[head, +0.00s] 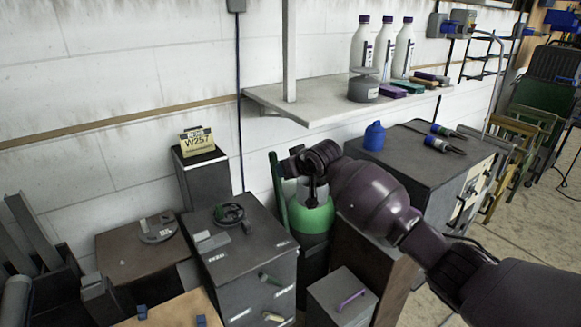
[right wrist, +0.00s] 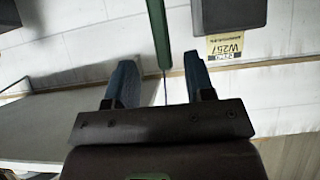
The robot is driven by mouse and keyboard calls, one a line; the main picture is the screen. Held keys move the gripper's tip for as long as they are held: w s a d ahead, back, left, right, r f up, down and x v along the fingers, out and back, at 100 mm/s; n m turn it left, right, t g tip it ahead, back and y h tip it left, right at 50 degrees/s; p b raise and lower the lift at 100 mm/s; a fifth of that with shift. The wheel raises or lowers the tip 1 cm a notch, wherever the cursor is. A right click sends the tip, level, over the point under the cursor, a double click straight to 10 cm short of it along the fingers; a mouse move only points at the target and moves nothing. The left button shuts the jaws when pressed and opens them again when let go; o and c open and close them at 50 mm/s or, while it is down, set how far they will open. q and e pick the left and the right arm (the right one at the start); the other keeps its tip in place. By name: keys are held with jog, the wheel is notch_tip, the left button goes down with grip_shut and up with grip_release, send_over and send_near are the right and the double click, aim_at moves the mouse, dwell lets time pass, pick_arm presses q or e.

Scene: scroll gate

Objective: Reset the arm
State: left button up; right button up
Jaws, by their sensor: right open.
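My right arm comes in from the lower right of the head view. My right gripper (head: 314,188) is in front of the green gas bottle (head: 308,222), below the wall shelf, and its fingertips are hard to make out there. In the right wrist view my right gripper (right wrist: 163,78) shows two blue-grey fingers spread apart with nothing between them at their tips. A green upright bar (right wrist: 158,30) shows beyond the fingers and does not touch them. My left gripper is not in view.
A wall shelf (head: 270,100) holds white bottles (head: 382,48) and small boxes. A dark cabinet (head: 410,150) with a blue jug (head: 374,136) stands at right. A grey cabinet (head: 240,250) with a handwheel stands left of the gas bottle. A W257 sign (head: 197,141) sits on a dark post.

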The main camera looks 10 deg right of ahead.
dwell(0.3)
notch_tip(320, 180, up, 6)
jog(key=s+a+n+t+y, duration=0.2)
jog(key=a+n+t, duration=0.1)
jog(key=t, duration=0.1)
jog(key=s+d+f+m+g+h, duration=0.1)
jog(key=s+d+f, duration=0.3)
jog(key=s+f, duration=0.7)
jog(key=s+d+f+m+g+h, duration=0.1)
jog(key=s+d+f+m+h, duration=0.2)
jog(key=s+f, duration=0.8)
jog(key=s+d+f+m+g+h, duration=0.1)
jog(key=s+d+f, duration=0.5)
jog(key=s, duration=1.6)
notch_tip(320, 180, down, 5)
jog(key=shift+d+f+m+h, duration=0.1)
jog(key=shift+d+m+h, duration=0.15)
jog(key=shift+m+h, duration=0.25)
jog(key=shift+c, duration=0.3)
